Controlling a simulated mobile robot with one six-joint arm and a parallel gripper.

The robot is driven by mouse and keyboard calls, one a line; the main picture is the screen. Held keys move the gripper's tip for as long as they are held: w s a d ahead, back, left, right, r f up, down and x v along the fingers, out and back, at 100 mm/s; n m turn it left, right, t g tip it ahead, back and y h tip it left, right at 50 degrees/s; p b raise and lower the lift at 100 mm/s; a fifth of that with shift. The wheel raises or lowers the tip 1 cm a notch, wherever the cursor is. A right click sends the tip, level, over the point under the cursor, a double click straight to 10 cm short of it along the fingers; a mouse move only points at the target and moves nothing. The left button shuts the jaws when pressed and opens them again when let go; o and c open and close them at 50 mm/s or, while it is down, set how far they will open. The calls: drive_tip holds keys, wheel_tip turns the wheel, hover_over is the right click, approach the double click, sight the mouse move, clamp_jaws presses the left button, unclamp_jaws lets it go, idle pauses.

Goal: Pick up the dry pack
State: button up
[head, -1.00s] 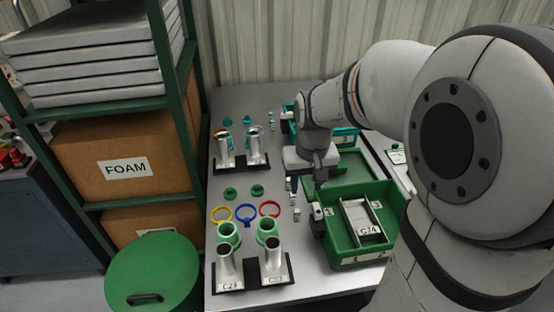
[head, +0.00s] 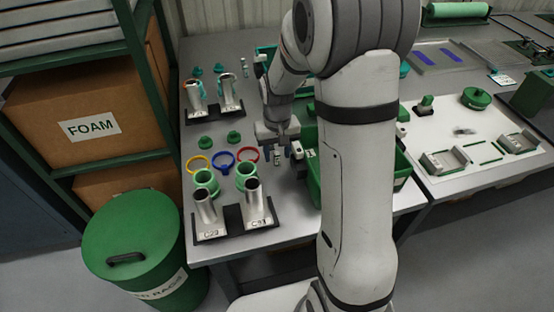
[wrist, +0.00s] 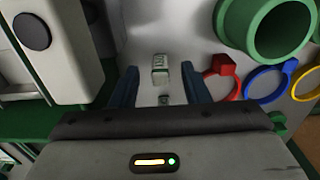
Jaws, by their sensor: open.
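A small pale pack with dark marks on it (wrist: 160,68), which looks like the dry pack, lies on the grey bench in the wrist view, between and just beyond my fingertips. A smaller green-and-pale piece (wrist: 164,99) shows nearer, between the fingers. My gripper (wrist: 160,82) is open and points down, with a blue finger on each side of the pack and a visible gap to each. In the head view my gripper (head: 281,151) is low over the bench, and a small pale item (head: 277,159) shows at its fingers. My arm hides part of the green bin.
Red, blue and yellow rings (head: 223,161) lie left of my gripper, with green collars (head: 246,177) and metal tubes (head: 254,203) in front. A green bin (head: 313,180) stands close on the right. A shelf with a FOAM box (head: 90,127) is at left.

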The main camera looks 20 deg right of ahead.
drive_tip(key=shift+f, duration=0.6)
drive_tip(key=shift+c, duration=0.5)
clamp_jaws()
